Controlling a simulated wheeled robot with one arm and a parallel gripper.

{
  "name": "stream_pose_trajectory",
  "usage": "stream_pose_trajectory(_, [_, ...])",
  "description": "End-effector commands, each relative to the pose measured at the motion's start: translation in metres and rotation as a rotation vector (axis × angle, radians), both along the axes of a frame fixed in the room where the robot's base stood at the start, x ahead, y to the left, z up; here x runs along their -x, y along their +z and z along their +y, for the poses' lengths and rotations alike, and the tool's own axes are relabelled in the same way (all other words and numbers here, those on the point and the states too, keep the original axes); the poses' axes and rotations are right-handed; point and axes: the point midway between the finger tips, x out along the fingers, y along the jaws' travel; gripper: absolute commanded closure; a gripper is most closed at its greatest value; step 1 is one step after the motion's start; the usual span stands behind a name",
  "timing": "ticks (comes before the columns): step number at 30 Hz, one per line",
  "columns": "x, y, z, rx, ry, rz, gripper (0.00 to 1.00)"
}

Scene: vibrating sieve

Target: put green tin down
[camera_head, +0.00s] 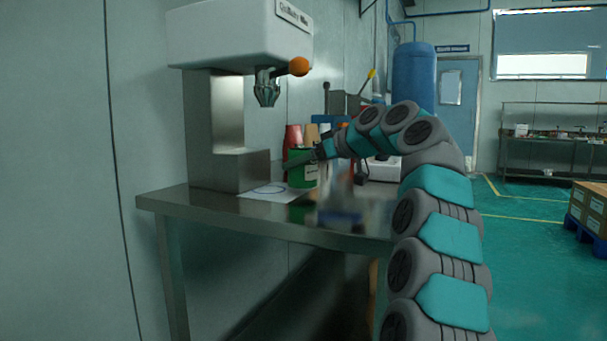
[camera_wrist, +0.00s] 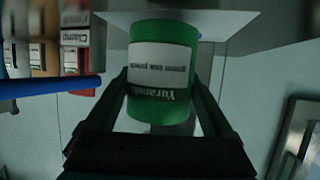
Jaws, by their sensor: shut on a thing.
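The green tin (camera_head: 303,174) with a white label is near the right edge of a white sheet (camera_head: 258,194) marked with a circle. My gripper (camera_head: 315,154) reaches it from the right and is shut on it. In the wrist view the tin (camera_wrist: 160,88) sits between the two fingers of my gripper (camera_wrist: 163,92), and its label text is upside down there. The white sheet (camera_wrist: 235,24) shows behind the tin. The tin looks upright in the head view. I cannot tell whether its base touches the sheet.
The sheet lies on a steel table (camera_head: 205,205) in front of a white and steel machine (camera_head: 240,38) with an orange knob (camera_head: 299,66). Red (camera_head: 292,138) and tan (camera_head: 312,134) containers stand behind the tin. The table's front left is clear.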

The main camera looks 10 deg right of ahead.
Motion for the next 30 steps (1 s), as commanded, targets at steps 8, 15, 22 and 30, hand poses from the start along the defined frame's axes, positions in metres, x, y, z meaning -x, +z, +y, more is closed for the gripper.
stream_pose_trajectory(8, [0.001,-0.02,0.0,0.0,-0.001,-0.003,0.7])
stream_pose_trajectory(15, [0.001,-0.019,-0.001,0.001,-0.001,-0.003,0.7])
stream_pose_trajectory(22, [0.001,-0.021,-0.001,0.001,-0.001,-0.003,0.0])
stream_pose_trajectory(30, [0.001,-0.02,-0.001,0.001,-0.001,-0.003,0.0])
